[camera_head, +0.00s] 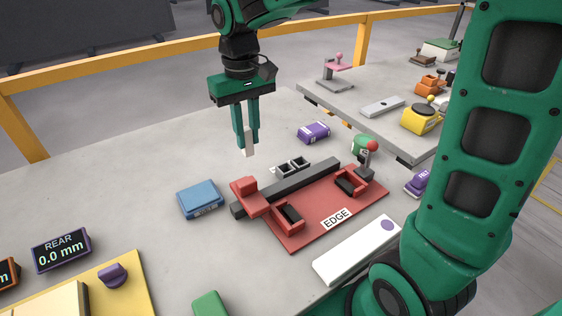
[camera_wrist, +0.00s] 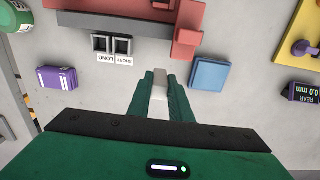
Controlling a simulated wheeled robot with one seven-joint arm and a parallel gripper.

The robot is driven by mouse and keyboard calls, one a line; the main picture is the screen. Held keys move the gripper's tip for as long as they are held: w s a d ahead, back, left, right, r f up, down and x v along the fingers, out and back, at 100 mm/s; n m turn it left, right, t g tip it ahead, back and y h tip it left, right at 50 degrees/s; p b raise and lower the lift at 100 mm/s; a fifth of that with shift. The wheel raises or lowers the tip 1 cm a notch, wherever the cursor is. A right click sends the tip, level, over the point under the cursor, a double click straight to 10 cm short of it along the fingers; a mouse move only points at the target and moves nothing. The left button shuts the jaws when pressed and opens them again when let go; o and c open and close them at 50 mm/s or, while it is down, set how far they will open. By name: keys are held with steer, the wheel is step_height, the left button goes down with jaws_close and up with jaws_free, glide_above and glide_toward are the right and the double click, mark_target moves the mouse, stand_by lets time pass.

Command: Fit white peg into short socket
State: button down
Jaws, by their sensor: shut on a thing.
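My gripper (camera_head: 247,141) is shut on a white peg (camera_head: 249,149). The peg points down, and its lower end shows below the fingertips, above the slab. In the wrist view the peg (camera_wrist: 161,85) sits between the green fingers. The two square, dark-mouthed sockets (camera_head: 292,167) stand side by side behind the red fixture, to the right of and below the peg in the head view. In the wrist view the socket labelled SHORT (camera_wrist: 122,45) appears to be the right one, beside the LONG one (camera_wrist: 101,44). Both look empty. The peg is apart from them.
The red EDGE fixture (camera_head: 318,222) with its dark bar (camera_head: 297,183) lies close to the sockets. A blue box (camera_head: 200,199) lies to the left and a purple box (camera_head: 314,132) behind. A white block (camera_head: 357,249) lies in front. The slab between peg and sockets looks clear.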

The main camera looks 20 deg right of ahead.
steer(key=shift+s+d+f, duration=0.2)
steer(key=shift+d+f, duration=2.2)
steer(key=shift+f, duration=0.15)
steer(key=shift+s+d+f, duration=0.2)
steer(key=shift+d+f, duration=2.2)
steer(key=shift+f, duration=0.1)
steer(key=c, duration=1.6)
jaws_free()
steer(key=shift+w, duration=0.1)
steer(key=shift+r, duration=0.2)
